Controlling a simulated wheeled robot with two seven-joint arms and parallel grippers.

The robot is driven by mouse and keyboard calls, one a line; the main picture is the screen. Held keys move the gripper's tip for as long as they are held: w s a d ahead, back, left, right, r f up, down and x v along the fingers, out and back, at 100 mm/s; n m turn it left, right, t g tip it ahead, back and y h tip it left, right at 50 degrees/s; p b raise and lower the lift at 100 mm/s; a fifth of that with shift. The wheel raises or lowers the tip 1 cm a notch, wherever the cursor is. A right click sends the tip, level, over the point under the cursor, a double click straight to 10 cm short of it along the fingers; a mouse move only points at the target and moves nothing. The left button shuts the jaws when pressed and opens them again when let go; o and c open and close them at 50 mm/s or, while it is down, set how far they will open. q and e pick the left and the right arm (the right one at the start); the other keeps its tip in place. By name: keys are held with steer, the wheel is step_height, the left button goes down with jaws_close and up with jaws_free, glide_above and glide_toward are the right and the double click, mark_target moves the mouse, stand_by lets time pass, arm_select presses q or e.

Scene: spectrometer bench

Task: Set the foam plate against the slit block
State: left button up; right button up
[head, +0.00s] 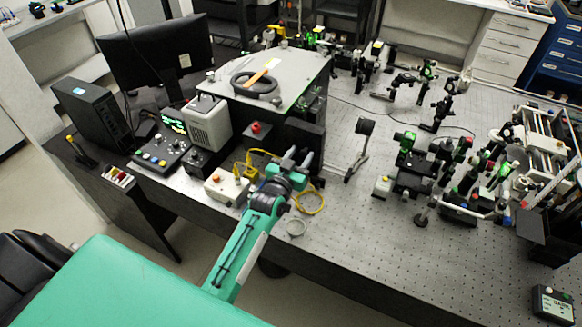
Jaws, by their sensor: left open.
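My left gripper (293,160) is open over the front part of the bench, at the end of a green arm. It is just in front of a dark upright block (305,138) by the large grey housing; I cannot tell if they touch. I cannot tell whether this block is the foam plate or the slit block, and neither can be named surely in this view. No object shows clearly between the fingers, which are small and partly hidden by my wrist. My right gripper is not in view.
The grey housing (285,66) carries a black ring (254,83). A white button box (226,186), a yellow cable loop (309,202) and a small ring (296,227) lie near my wrist. Optics mounts (411,175) crowd the right. The perforated bench top (375,235) is clear at front centre.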

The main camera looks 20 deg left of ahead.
arm_select(q)
steer(key=s+b, duration=0.4)
steer(key=s, duration=0.9)
steer(key=shift+s+a, duration=0.2)
steer(key=shift+a, duration=0.15)
